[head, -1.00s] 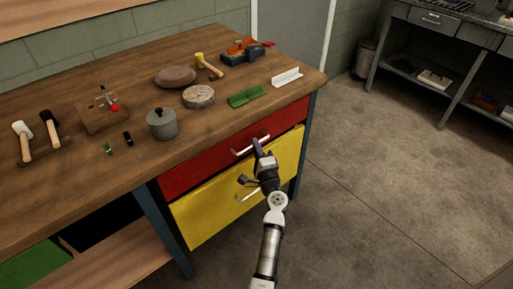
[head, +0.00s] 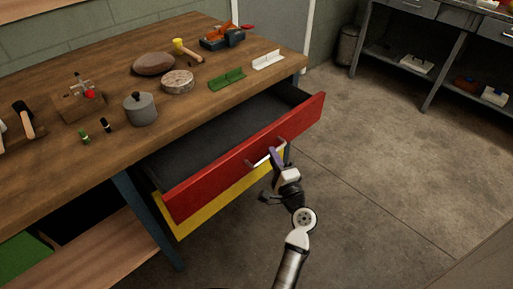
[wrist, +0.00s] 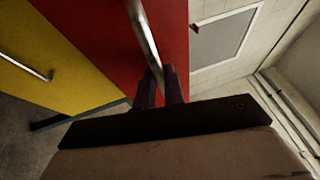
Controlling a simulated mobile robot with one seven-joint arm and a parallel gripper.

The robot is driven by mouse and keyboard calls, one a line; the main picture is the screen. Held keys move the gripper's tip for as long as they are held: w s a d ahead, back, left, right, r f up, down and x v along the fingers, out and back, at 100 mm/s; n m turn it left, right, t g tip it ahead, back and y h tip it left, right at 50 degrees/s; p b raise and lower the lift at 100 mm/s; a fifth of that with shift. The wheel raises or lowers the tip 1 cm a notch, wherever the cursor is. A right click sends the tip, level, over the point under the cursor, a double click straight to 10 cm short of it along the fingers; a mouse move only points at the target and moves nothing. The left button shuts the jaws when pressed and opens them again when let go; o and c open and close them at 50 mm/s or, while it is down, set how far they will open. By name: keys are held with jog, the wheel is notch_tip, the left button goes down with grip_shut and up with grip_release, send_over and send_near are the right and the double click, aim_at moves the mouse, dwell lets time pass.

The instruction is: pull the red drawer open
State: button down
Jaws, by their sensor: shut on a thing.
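The red drawer (head: 245,160) stands pulled out from under the wooden workbench, and its dark inside shows empty. Its metal bar handle (head: 262,158) is on the front face. My gripper (head: 274,156) is at the handle's right part, in front of the drawer. In the wrist view the red front (wrist: 105,45) fills the upper middle, and the handle (wrist: 145,38) runs down between the fingers of my gripper (wrist: 158,85), which is shut on it. The fingers partly cover the handle's lower end there.
A yellow drawer (head: 205,205) sits below the red one, partly hidden by it. The workbench top (head: 60,165) holds a grey pot (head: 141,108), a green bracket (head: 227,79), a white bracket (head: 268,60) and tools. The floor (head: 390,180) to the right is clear.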

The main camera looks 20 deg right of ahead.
jog(key=s+d+b, duration=0.1)
jog(key=s+d, duration=0.1)
jog(key=s, duration=0.5)
jog(key=shift+s+d, duration=0.3)
jog(key=shift+d, duration=0.05)
jog(key=c, duration=1.5)
grip_release()
jog(key=s+f+b, duration=0.1)
jog(key=s+b, duration=0.1)
jog(key=s, duration=0.5)
jog(key=shift+s+a+f, duration=0.15)
jog(key=shift+a, duration=0.05)
